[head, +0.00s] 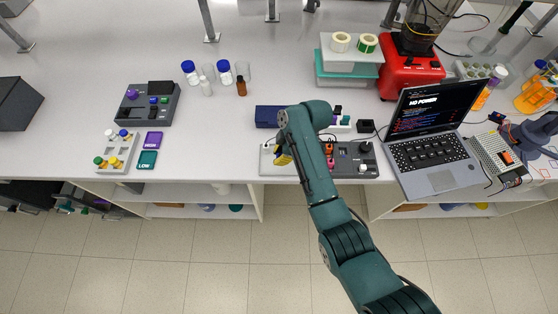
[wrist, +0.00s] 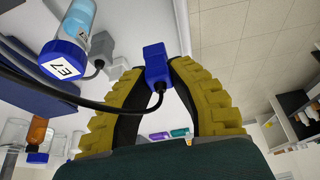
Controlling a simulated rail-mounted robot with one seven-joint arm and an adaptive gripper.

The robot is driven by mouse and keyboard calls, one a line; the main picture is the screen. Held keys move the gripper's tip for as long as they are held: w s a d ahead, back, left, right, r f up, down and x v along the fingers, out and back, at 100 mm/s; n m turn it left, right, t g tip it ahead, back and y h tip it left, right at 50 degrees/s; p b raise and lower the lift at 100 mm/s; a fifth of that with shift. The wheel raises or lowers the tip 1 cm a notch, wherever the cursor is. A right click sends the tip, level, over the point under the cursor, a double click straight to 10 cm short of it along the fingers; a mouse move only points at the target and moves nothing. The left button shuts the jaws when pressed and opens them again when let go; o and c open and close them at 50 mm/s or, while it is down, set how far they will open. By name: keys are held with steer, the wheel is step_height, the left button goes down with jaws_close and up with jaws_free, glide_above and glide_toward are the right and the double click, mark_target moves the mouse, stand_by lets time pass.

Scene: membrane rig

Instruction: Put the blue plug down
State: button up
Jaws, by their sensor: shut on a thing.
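My gripper (head: 283,157) shows its yellow fingers at the front bench edge, over the left end of a grey control panel (head: 350,160). In the wrist view its fingers (wrist: 170,72) are shut on the blue plug (wrist: 156,66). A black cable runs from the plug to the left across that view. The plug cannot be made out in the head view, where my arm and gripper cover that spot.
A blue box (head: 270,117) and an open laptop (head: 436,150) stand near the panel. A vial rack (head: 118,152), purple (head: 153,139) and teal (head: 147,160) tiles lie left. Bench between tiles and panel is clear. A blue-capped bottle (wrist: 64,58) shows in the wrist view.

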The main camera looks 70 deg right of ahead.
steer(key=shift+f, duration=2.3)
steer(key=shift+f, duration=0.1)
steer(key=o, duration=0.8)
steer(key=v, duration=1.2)
steer(key=shift+p, duration=0.35)
steer(key=shift+w, duration=0.1)
